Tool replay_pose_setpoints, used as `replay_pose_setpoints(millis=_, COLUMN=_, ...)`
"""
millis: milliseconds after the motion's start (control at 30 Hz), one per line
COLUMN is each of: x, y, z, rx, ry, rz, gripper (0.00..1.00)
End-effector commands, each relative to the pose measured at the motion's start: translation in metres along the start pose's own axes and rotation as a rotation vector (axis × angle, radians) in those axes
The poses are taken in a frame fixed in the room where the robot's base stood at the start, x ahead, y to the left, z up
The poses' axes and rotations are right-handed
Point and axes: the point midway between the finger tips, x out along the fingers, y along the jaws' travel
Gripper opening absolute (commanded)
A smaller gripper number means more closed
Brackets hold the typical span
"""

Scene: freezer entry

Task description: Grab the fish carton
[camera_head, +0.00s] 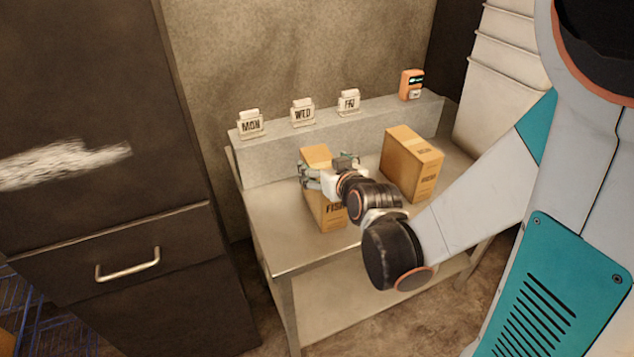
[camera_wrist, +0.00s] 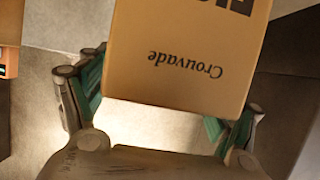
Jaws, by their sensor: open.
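The fish carton (camera_head: 328,213), a tan box with dark lettering that seems to read FISH, stands on the metal table at the left. My gripper (camera_head: 308,172) is open at the carton's upper part and hides some of it. In the wrist view a carton (camera_wrist: 180,55) with the word Crouvade upside down lies between the spread fingers of my gripper (camera_wrist: 158,100). A pale gap shows below the carton's edge, and I cannot tell whether any finger touches it.
A second tan carton (camera_head: 409,165) stands to the right on the table (camera_head: 283,245). The raised ledge behind (camera_head: 300,144) bears MON (camera_head: 250,125), WED (camera_head: 303,113) and FRI (camera_head: 349,102) signs and an orange device (camera_head: 411,84). A dark cabinet (camera_head: 110,180) stands left.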

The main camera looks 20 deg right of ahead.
Motion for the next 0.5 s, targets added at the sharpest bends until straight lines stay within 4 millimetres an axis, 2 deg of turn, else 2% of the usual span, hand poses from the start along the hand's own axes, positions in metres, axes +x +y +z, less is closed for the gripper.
replay_pose_setpoints(millis=100, x=0.0104, y=-0.0002, z=0.0008, rx=0.000, ry=0.000, rz=0.000, gripper=0.82)
replay_pose_setpoints(millis=300, x=0.0102, y=-0.0002, z=-0.0003, rx=0.001, ry=0.000, rz=0.000, gripper=0.82)
replay_pose_setpoints(millis=500, x=0.0101, y=-0.0002, z=-0.0002, rx=0.000, ry=0.000, rz=0.000, gripper=0.36)
